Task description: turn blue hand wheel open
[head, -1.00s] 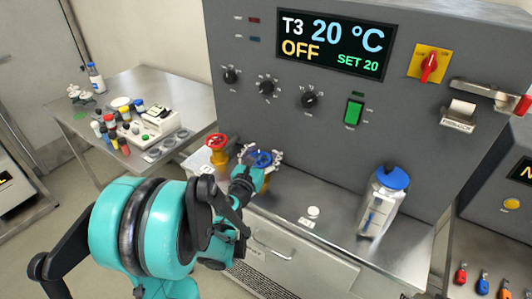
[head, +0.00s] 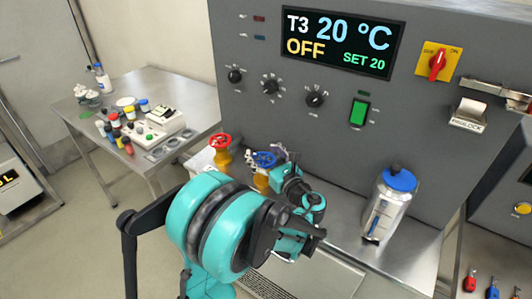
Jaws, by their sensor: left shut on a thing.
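The blue hand wheel (head: 262,159) sits on a yellow valve body (head: 261,180) on the bench, left of centre in the head view. My left gripper (head: 279,156) is at the wheel's right side, shut on its rim. My teal wrist stands to the right of the wheel and hides part of the valve and bench. A red hand wheel (head: 219,141) on another yellow valve stands just to the left, apart from my gripper. My right gripper is not in view.
A grey panel with a display (head: 340,44), knobs and a green switch (head: 359,112) rises behind the bench. A blue-capped metal flask (head: 388,208) stands right of my arm. A side table (head: 185,94) at the left holds small bottles and a device.

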